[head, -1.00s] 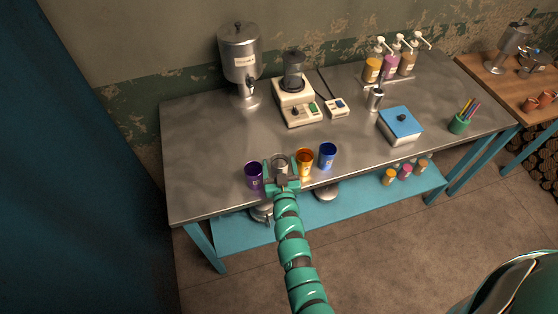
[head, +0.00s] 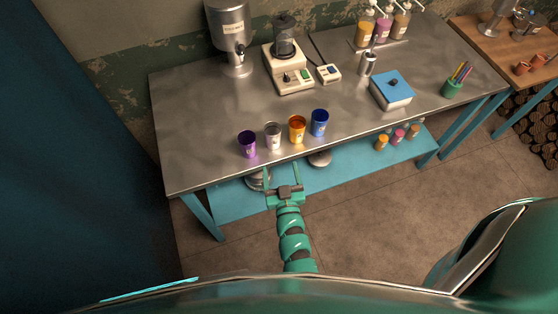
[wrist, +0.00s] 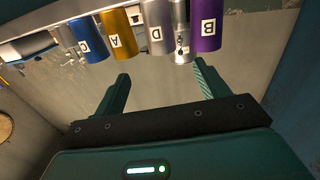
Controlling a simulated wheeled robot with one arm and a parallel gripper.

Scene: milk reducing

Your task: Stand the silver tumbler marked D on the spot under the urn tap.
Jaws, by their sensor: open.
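The silver tumbler (head: 273,136) stands upright near the table's front edge, between a purple tumbler (head: 247,145) and an orange one (head: 297,130); a blue one (head: 319,123) is at the right end. In the upside-down wrist view the silver tumbler (wrist: 157,20) shows its D label. My gripper (head: 281,170) is open and empty, in front of the table edge and apart from the tumbler. In the wrist view its fingers (wrist: 161,72) are spread wide. The urn (head: 230,28) with its dark tap (head: 240,49) stands at the back left. I cannot make out the marked spot.
A white blender machine (head: 289,70) and a small control box (head: 328,74) stand right of the urn. A metal cup (head: 367,64), blue-lidded box (head: 391,90) and pump bottles (head: 382,28) are farther right. The steel tabletop (head: 195,120) is clear at left.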

